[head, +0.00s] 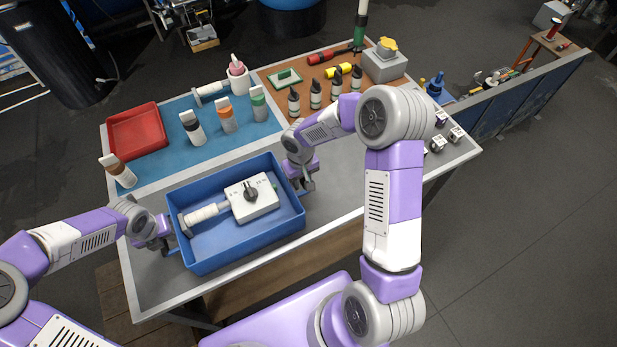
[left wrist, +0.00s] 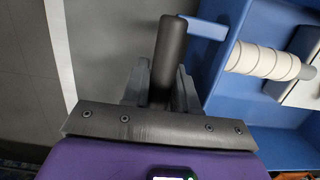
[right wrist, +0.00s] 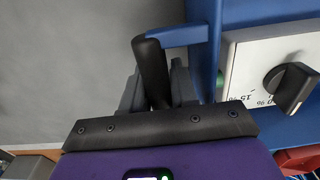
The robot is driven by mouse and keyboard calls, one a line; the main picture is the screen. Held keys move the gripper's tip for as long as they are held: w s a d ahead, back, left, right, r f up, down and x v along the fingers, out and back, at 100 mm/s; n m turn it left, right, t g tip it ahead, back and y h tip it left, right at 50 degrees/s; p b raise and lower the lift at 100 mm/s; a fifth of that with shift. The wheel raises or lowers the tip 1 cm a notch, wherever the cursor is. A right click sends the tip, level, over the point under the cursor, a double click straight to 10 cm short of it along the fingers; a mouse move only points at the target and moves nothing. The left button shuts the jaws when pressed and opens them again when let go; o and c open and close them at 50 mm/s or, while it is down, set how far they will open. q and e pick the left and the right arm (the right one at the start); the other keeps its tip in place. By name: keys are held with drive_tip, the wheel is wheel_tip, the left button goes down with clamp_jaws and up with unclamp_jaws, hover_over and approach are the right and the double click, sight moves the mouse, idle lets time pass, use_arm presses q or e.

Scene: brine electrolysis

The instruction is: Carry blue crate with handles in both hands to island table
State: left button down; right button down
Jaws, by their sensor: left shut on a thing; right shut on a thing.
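The blue crate (head: 240,243) is over the grey table top, near its front edge. It holds a white box with a black knob (head: 251,197) and a white ribbed cylinder (head: 204,214). My left gripper (head: 168,247) is shut on the crate's left handle, a dark grip on a blue arm; this handle (left wrist: 169,55) also shows in the left wrist view. My right gripper (head: 305,186) is shut on the crate's right handle (right wrist: 150,65), seen in the right wrist view. I cannot tell whether the crate's bottom touches the table.
Behind the crate, a blue mat (head: 172,158) carries a red tray (head: 137,130) and several bottles. A brown board (head: 310,108) with several dark bottles and a grey box (head: 384,64) is at the back right. Small items (head: 438,143) stand near the right edge.

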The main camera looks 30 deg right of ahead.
use_arm(q)
drive_tip(key=c, duration=0.9)
unclamp_jaws()
use_arm(e)
drive_tip(key=c, duration=0.9)
unclamp_jaws()
use_arm(q)
drive_tip(key=shift+r, duration=0.1)
drive_tip(key=r, duration=0.5)
drive_tip(key=s+r, duration=0.1)
drive_tip(key=r, duration=0.1)
drive_tip(key=shift+s+r, duration=0.1)
drive_tip(key=shift+r, duration=0.2)
use_arm(e)
wheel_tip(320, 180, up, 12)
drive_tip(key=shift+r, duration=0.1)
